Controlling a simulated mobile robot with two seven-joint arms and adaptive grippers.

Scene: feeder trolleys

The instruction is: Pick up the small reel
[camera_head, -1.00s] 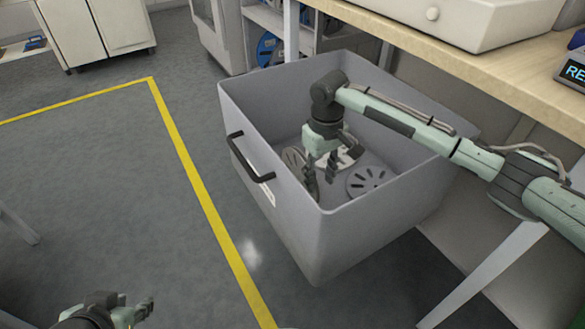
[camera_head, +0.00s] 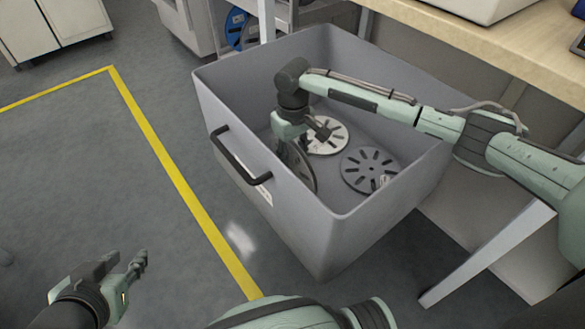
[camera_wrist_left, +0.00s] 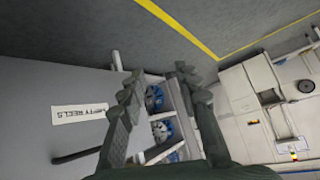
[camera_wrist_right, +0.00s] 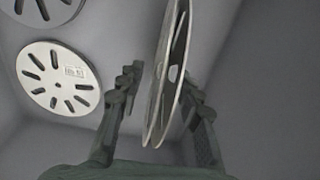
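A grey reel (camera_head: 302,168) stands on edge against the bin's near left wall; it also shows in the right wrist view (camera_wrist_right: 168,70). A pale reel (camera_head: 328,138) and a darker grey reel (camera_head: 368,168) lie flat on the bin floor. I cannot tell by size which is the small one. My right gripper (camera_head: 303,138) is inside the bin, pointing down at the upright reel. In the right wrist view its fingers (camera_wrist_right: 160,75) are open on either side of this reel, with a clear gap at the left finger. My left gripper (camera_head: 132,272) is open and empty outside the bin.
The deep grey bin (camera_head: 300,235) has high walls and a dark handle (camera_head: 240,158). Its label (camera_wrist_left: 78,114) shows in the left wrist view. Blue reels (camera_head: 237,27) sit on a shelf behind. The floor at left is clear.

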